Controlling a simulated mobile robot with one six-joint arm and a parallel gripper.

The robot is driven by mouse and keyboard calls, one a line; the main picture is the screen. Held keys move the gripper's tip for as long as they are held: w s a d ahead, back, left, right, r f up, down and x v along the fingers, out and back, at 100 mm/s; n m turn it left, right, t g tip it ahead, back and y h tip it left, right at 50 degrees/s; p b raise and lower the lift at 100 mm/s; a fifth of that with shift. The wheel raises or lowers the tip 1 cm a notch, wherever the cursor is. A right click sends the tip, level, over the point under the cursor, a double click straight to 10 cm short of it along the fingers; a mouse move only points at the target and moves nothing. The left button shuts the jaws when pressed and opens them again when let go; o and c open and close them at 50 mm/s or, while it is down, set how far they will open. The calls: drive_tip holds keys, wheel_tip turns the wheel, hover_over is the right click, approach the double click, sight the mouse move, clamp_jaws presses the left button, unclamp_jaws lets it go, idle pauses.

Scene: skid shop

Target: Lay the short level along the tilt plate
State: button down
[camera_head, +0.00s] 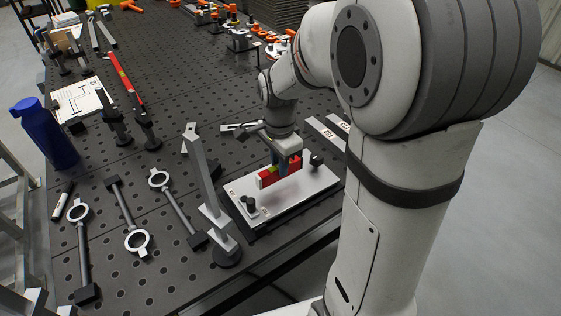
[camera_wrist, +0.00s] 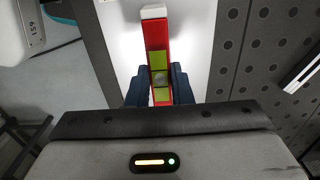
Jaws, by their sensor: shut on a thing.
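The short level is a red bar with yellow-green vial windows and a pale end cap. In the head view the short level (camera_head: 268,179) is at the tilt plate, a light flat plate (camera_head: 236,188) on a dark base near the table's front edge. My gripper (camera_head: 287,164) points down over the plate and is shut on the level. In the wrist view the level (camera_wrist: 155,35) runs lengthwise between the dark blue fingers of my gripper (camera_wrist: 160,88), with the bright plate (camera_wrist: 198,40) behind it. I cannot tell whether the level touches the plate.
A tall grey metal post (camera_head: 206,180) stands just left of the plate. Rod-like tools with rings (camera_head: 160,180) lie left of it. A blue bottle (camera_head: 45,132), a long red level (camera_head: 121,78) and a white sheet (camera_head: 80,101) are further left. Labelled bars (camera_head: 322,130) lie behind the plate.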

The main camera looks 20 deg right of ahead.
drive_tip(key=shift+f+b, duration=1.05)
drive_tip(key=shift+f, duration=0.4)
idle(0.4)
drive_tip(key=c, duration=1.2)
unclamp_jaws()
drive_tip(key=shift+r, duration=0.1)
drive_tip(key=shift+o, duration=0.4)
drive_tip(key=shift+o, duration=0.8)
drive_tip(key=shift+r, duration=0.1)
drive_tip(key=shift+r+p, duration=2.8)
drive_tip(key=shift+r, duration=0.65)
